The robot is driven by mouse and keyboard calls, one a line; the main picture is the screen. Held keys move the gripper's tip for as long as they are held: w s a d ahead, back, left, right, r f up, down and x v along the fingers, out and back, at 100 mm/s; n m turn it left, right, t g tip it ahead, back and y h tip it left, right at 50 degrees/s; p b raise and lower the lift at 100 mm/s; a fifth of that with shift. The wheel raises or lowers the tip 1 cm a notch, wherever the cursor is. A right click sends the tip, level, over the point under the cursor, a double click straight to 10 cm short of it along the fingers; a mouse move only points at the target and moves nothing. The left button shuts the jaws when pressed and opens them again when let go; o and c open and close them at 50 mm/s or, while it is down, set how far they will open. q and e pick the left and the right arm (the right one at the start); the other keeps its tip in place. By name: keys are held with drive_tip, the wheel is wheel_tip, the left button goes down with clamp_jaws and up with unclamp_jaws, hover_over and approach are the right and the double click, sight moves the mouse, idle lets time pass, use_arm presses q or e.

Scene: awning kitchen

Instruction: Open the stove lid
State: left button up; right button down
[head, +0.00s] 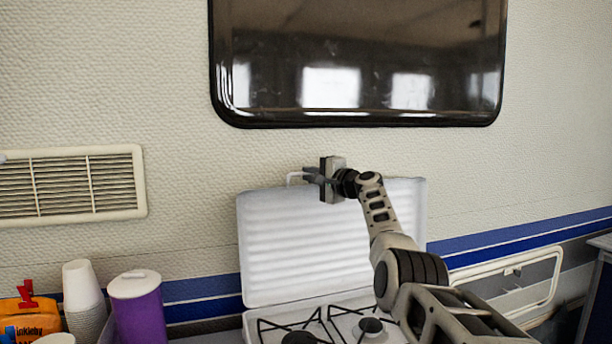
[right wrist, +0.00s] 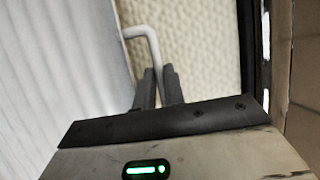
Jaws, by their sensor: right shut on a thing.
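The white ribbed stove lid (head: 290,245) stands raised, close to upright, behind the stove (head: 345,322) in the head view. Part of the lid is hidden by my right arm. A thin white handle (head: 291,178) sticks up at the lid's top edge. My right gripper (head: 308,178) is at that top edge, shut on the handle. In the right wrist view the handle (right wrist: 152,42) bends down to the closed fingers of the right gripper (right wrist: 158,75), and the lid (right wrist: 70,70) fills the left side. My left gripper is not in view.
A dark window (head: 355,60) is on the wall above the lid. A purple canister (head: 138,310), stacked white cups (head: 83,295) and an orange container (head: 30,322) stand left of the stove. A vent (head: 70,187) is on the wall at left.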

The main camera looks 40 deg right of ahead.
drive_tip(key=shift+s+d+r+t, duration=0.1)
drive_tip(key=shift+r+t, duration=0.05)
drive_tip(key=shift+r, duration=0.5)
drive_tip(key=shift+d+r+t, duration=0.1)
drive_tip(key=shift+r+t, duration=0.05)
drive_tip(key=shift+r, duration=0.45)
drive_tip(key=c, duration=1.5)
unclamp_jaws()
drive_tip(key=shift+a, duration=0.1)
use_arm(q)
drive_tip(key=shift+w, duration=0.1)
use_arm(e)
drive_tip(key=shift+f, duration=0.1)
